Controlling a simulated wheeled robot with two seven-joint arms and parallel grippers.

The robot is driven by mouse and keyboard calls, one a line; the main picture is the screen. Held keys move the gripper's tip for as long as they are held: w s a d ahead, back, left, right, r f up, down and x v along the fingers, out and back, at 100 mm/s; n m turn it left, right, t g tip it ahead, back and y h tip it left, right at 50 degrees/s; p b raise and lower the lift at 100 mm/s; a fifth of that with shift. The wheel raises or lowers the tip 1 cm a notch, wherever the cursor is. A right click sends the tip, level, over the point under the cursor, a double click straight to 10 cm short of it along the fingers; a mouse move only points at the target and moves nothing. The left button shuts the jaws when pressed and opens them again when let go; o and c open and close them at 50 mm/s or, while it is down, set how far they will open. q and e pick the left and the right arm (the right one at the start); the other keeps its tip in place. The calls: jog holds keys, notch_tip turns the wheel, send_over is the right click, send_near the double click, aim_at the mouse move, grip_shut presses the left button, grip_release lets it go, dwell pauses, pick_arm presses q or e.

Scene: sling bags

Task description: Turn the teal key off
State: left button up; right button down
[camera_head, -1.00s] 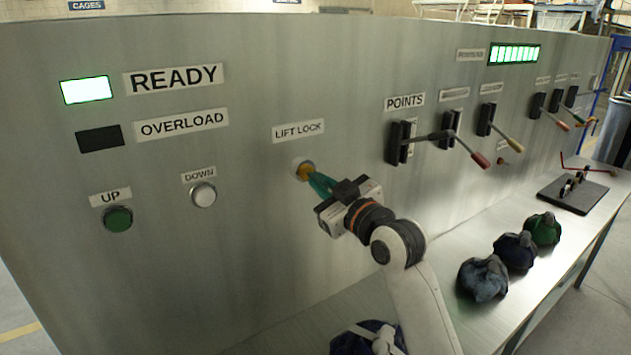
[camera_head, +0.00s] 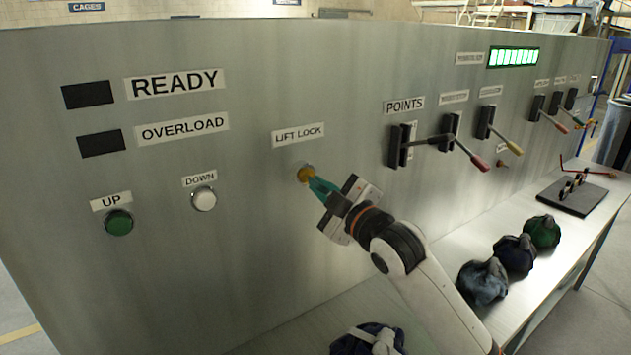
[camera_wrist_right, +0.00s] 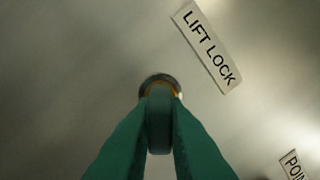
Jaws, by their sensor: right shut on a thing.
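The teal key (camera_wrist_right: 159,122) sits in the round lock (camera_head: 305,174) with a yellow-orange collar, under the LIFT LOCK label (camera_head: 298,134). My right gripper (camera_head: 321,186) is at the lock, its teal fingers shut on the key. In the right wrist view the fingers (camera_wrist_right: 158,150) close on the key from both sides and hide part of it. The READY lamp (camera_head: 87,94) is dark, and so is the OVERLOAD lamp (camera_head: 101,142). My left gripper is not in view.
A green UP button (camera_head: 118,222) and a white DOWN button (camera_head: 203,198) are left of the lock. Several levers, including a POINTS lever (camera_head: 401,147), stick out to the right. Several cloth bags (camera_head: 483,282) lie on the ledge below.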

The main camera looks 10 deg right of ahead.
jog(key=shift+n, duration=0.5)
